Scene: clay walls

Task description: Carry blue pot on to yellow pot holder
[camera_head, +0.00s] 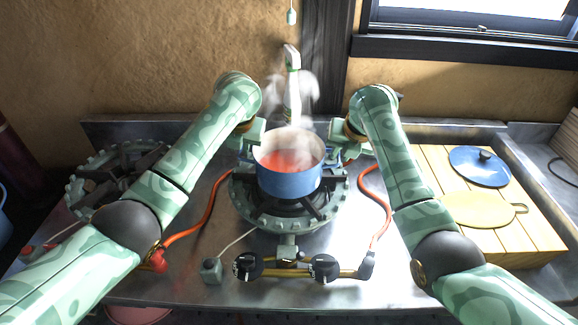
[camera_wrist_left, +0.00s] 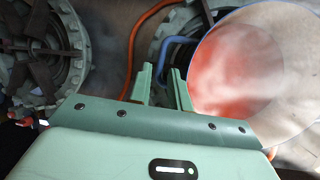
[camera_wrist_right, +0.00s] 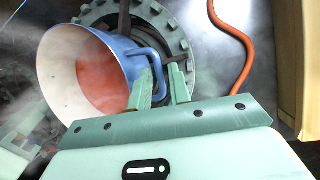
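The blue pot (camera_head: 289,184) stands on the middle burner, with red contents and steam rising. It also shows in the left wrist view (camera_wrist_left: 235,75) and the right wrist view (camera_wrist_right: 82,75), with a blue loop handle on each side. My left gripper (camera_wrist_left: 161,80) is open at the pot's left handle (camera_wrist_left: 172,48). My right gripper (camera_wrist_right: 160,75) is open, with the right handle (camera_wrist_right: 150,58) at its fingertips, partly between them. Firm contact cannot be told. The yellow pot holder (camera_head: 478,209) lies flat and empty on a slatted wooden board at the right.
A blue lid (camera_head: 480,166) lies on the wooden board (camera_head: 522,240) behind the pot holder. A second burner (camera_head: 112,180) is at the left. Orange hoses (camera_head: 205,214) and stove knobs (camera_head: 324,267) are in front.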

